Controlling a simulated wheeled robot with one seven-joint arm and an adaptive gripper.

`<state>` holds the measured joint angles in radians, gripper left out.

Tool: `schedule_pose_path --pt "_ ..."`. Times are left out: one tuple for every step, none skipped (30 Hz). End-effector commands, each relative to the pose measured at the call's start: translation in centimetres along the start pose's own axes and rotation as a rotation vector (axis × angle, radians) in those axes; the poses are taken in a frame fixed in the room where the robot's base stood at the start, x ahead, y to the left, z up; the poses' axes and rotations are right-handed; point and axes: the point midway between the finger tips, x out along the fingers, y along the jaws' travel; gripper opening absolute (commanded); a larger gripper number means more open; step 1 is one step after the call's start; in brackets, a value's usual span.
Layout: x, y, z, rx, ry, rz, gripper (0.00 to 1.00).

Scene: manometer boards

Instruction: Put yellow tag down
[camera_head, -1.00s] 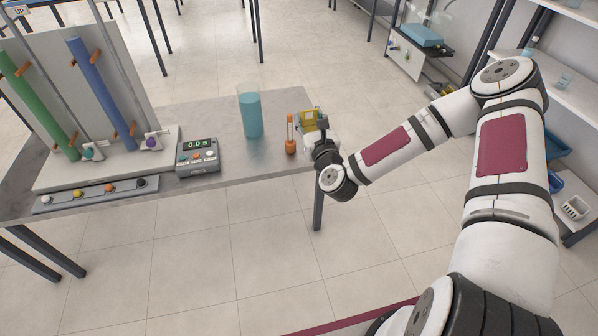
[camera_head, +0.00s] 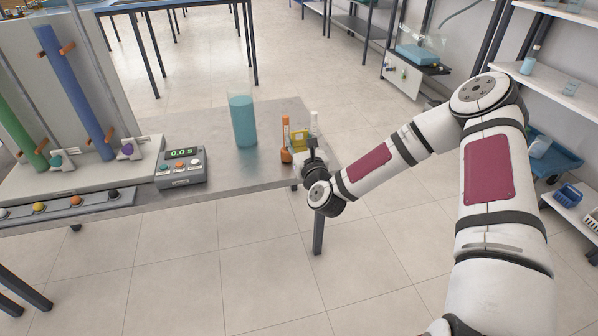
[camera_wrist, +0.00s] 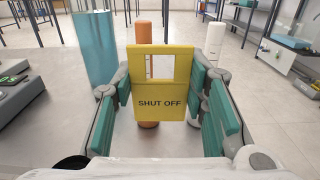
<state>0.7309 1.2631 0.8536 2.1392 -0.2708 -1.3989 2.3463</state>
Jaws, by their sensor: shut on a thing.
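The yellow tag (camera_wrist: 160,105) is a flat plate that reads "SHUT OFF", with a rectangular window near its top. My gripper (camera_wrist: 163,88) is shut on it, teal pads at its left and right edges, and it stands upright facing the wrist camera. In the head view, the tag (camera_head: 299,138) is at the right end of the grey table (camera_head: 225,166), partly hidden by my gripper (camera_head: 310,148). I cannot tell whether its lower edge touches the tabletop.
An orange cylindrical object (camera_head: 286,142) stands just left of the tag and shows behind it in the wrist view. A white cylinder (camera_head: 314,124) is behind it to the right. A teal-filled beaker (camera_head: 243,122) and a timer (camera_head: 181,168) stand farther left.

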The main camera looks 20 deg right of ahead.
Motion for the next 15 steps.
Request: schedule_pose_path --pt "0.0 0.1 -1.2 0.000 0.001 0.002 0.24" --pt "0.0 0.1 -1.8 0.000 0.001 0.002 0.24" --pt "0.0 0.1 -2.6 0.001 0.002 0.002 0.24" --pt "0.0 0.1 -3.1 0.001 0.002 0.002 0.24" --pt "0.0 0.1 -3.6 0.001 0.001 0.001 0.24" --pt "0.0 0.1 -4.1 0.000 0.001 0.001 0.24" --pt "0.0 0.0 -4.4 0.000 0.000 0.001 0.24" --pt "0.0 0.0 -4.6 0.000 0.000 0.001 0.24" --pt "0.0 0.1 -4.8 0.000 0.000 0.001 0.24" --pt "0.0 0.1 -5.1 0.001 0.000 0.001 0.24" --pt "0.0 0.1 -5.3 0.001 0.000 0.002 0.24" --pt "0.0 0.1 -5.8 0.001 0.000 0.002 0.24" --pt "0.0 0.1 -6.3 0.001 0.001 0.002 0.24" --pt "0.0 0.1 -6.8 0.001 0.001 0.001 0.24" --pt "0.0 0.1 -7.3 0.000 0.001 0.001 0.24"
